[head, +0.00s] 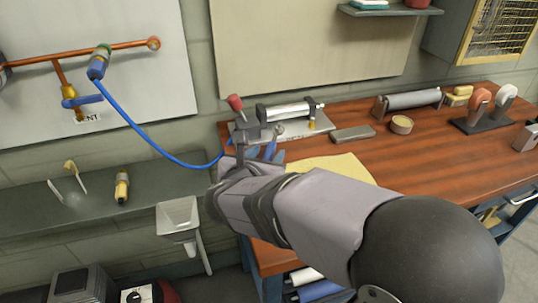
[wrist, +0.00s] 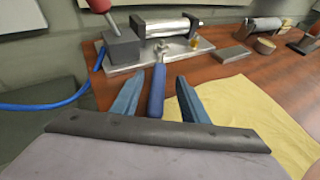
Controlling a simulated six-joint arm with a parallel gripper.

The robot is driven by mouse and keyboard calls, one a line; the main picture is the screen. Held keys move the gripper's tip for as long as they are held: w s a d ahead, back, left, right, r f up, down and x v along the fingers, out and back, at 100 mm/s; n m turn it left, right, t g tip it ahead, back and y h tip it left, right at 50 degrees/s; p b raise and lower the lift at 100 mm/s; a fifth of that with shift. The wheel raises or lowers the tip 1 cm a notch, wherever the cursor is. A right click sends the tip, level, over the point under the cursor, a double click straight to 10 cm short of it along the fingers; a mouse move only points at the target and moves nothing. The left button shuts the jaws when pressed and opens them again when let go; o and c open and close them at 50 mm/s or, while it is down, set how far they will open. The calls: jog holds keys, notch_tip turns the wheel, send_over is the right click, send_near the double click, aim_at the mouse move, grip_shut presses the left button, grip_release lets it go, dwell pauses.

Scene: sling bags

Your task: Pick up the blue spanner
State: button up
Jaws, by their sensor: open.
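The blue spanner (wrist: 157,90) shows in the wrist view, its blue handle pointing toward me. Its far metal end reaches the grey base plate (wrist: 198,46) of the bench fixture. My gripper (wrist: 160,76) is open, with one blue-grey finger on each side of the handle. Gaps show between the handle and both fingers. In the head view, my arm partly covers this spot, and the spanner is hard to tell from the fingers.
A fixture with a metal cylinder (head: 288,111) and red-knobbed lever (head: 235,103) stands just beyond. A blue hose (head: 150,140) runs in from the left. A yellow cloth (head: 335,167) lies to the right on the wooden bench (head: 440,150). A grey block (head: 352,133) lies behind it.

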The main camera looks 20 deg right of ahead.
aim_at(269, 152)
jog(key=x, duration=0.4)
jog(key=shift+a+f, duration=0.1)
jog(key=shift+f, duration=0.05)
grip_shut()
notch_tip(269, 152, up, 10)
jog(key=p, duration=0.2)
jog(key=shift+p, duration=0.4)
